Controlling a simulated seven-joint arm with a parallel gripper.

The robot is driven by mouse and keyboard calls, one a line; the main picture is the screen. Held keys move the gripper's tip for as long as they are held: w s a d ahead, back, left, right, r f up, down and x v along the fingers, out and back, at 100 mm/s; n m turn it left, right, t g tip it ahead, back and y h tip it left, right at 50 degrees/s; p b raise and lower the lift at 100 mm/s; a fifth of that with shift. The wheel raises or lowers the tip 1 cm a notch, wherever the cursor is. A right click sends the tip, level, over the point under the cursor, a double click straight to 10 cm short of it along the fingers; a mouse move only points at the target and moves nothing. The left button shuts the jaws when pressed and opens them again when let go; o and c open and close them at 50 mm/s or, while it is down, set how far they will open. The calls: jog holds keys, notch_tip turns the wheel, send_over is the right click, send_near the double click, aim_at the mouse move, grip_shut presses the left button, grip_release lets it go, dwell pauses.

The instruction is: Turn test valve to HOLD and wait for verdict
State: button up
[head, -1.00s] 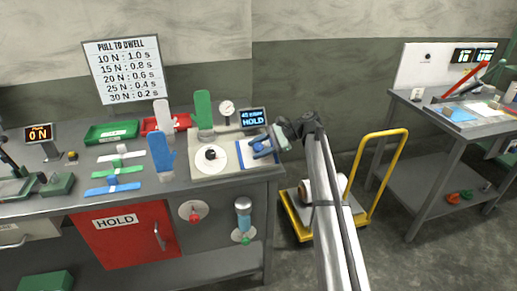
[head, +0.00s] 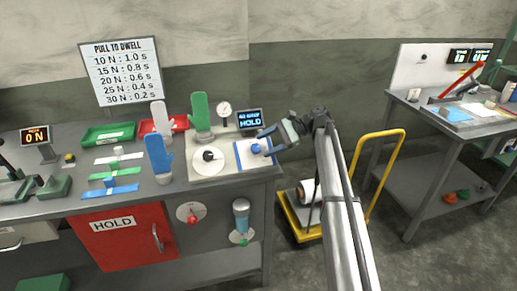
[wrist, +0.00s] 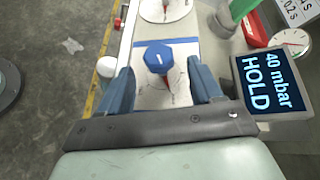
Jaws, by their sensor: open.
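The test valve's blue hexagonal knob (head: 256,148) sits on a white, blue-edged plate at the right end of the bench fixture. In the wrist view the blue knob (wrist: 158,58) has a red pointer under it, and lies just ahead of my fingers. My gripper (head: 269,141) is open and empty, just right of the knob; in the wrist view its blue fingers (wrist: 161,88) stand apart on either side. The display (head: 249,118) behind the valve reads HOLD; in the wrist view the display (wrist: 267,80) reads 40 mbar HOLD. The pointer's plate markings are too small to read.
Left of the valve is a black knob on a white dial (head: 208,160). A pressure gauge (head: 224,109) stands behind. A yellow cart (head: 372,185) is on the floor right of the bench.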

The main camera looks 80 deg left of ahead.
jog(key=v, duration=0.9)
dwell(0.4)
